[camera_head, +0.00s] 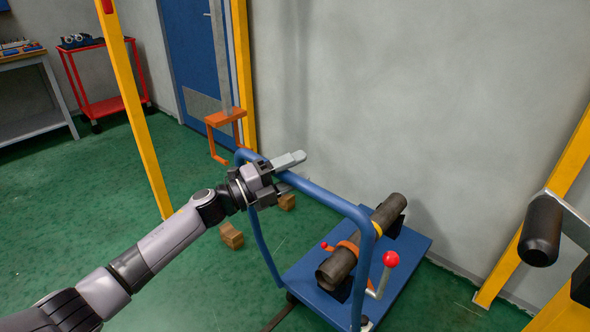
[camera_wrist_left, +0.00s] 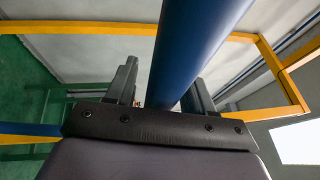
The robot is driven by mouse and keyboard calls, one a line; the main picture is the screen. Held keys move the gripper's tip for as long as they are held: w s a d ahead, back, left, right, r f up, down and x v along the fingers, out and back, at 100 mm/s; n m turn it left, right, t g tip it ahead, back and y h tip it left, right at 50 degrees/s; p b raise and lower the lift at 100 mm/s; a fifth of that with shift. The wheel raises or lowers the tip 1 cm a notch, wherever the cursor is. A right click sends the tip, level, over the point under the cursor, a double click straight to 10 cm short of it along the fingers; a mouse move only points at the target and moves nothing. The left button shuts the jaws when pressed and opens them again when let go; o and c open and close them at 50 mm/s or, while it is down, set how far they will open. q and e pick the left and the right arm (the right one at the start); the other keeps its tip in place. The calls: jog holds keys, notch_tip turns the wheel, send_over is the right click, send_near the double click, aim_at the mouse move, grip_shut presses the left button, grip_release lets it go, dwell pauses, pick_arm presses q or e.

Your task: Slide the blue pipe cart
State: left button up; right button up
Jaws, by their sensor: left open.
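The blue pipe cart (camera_head: 412,262) stands on the green floor near the grey wall. It has a flat blue deck and a tall blue tube handle (camera_head: 325,196). A dark pipe (camera_head: 339,265) lies on it, with an orange strap and red-knobbed levers. My left gripper (camera_head: 287,173) is open at the far-left end of the handle's top bar. In the left wrist view, the blue bar (camera_wrist_left: 190,45) runs between the two open fingers (camera_wrist_left: 160,92); I cannot tell whether they touch it. My right gripper is not in view.
Brown blocks (camera_head: 231,236) lie on the floor left of the cart. A yellow post (camera_head: 137,110) stands at left, and a yellow frame (camera_head: 560,185) with a black handle (camera_head: 541,230) at right. A red trolley (camera_head: 103,104) stands far back. Green floor at left is mostly clear.

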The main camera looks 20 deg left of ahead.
aim_at(278, 177)
pick_arm(q)
jog(key=shift+b+v, duration=0.3)
jog(key=shift+v, duration=3.2)
